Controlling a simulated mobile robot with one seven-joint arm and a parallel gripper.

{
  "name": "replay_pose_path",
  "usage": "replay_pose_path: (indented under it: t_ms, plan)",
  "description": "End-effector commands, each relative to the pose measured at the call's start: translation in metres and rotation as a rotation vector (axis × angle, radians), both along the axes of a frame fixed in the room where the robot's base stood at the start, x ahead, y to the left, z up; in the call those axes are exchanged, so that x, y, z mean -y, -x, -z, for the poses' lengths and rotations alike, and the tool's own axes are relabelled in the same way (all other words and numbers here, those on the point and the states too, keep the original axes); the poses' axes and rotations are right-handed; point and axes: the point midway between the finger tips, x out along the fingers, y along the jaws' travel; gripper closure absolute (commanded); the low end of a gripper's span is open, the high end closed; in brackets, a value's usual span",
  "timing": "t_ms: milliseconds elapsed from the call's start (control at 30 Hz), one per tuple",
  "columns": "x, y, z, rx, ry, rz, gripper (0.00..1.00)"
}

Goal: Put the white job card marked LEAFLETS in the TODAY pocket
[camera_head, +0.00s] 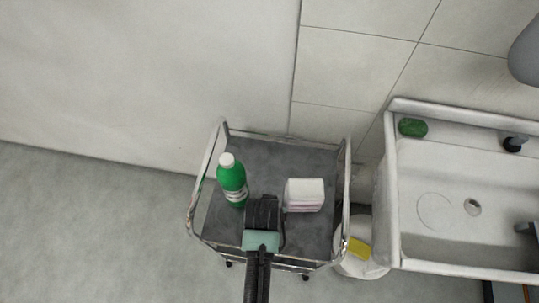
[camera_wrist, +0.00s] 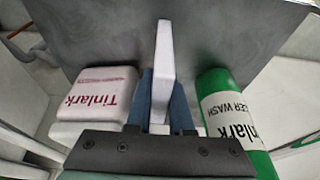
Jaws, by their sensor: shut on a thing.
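My gripper (camera_head: 262,212) is over the front part of a grey-topped trolley, between a green bottle and a white block-shaped pack. In the wrist view its blue fingers (camera_wrist: 162,102) are shut on a thin white card (camera_wrist: 163,62), seen nearly edge-on and standing out past the fingertips. No LEAFLETS marking can be read on it from this angle. In the head view the card is hidden by my gripper. No pocket marked TODAY shows in either view.
The trolley (camera_head: 277,153) carries the green bottle (camera_head: 232,183) and the white "Tinlark" pack (camera_head: 304,194). To the right are a sink (camera_head: 445,171) with a green sponge (camera_head: 413,128), and a white bucket with a yellow cloth (camera_head: 359,248). Floor at left is clear.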

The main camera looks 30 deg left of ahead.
Motion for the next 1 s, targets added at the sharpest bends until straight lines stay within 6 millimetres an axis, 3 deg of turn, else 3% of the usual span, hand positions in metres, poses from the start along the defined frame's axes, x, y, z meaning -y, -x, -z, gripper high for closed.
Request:
replay_pose_path:
  t_ms: [233,267,433,767,1000]
  plan:
    - [0.000,0.000,0.003,0.000,0.000,0.001,1.00]
    - [0.000,0.000,0.003,0.000,0.000,0.000,0.79]
    - [0.000,0.000,0.002,0.000,0.000,0.000,0.51]
    - [0.000,0.000,-0.002,0.001,0.000,-0.001,0.51]
    - [0.003,0.009,-0.036,0.003,-0.001,-0.001,0.51]
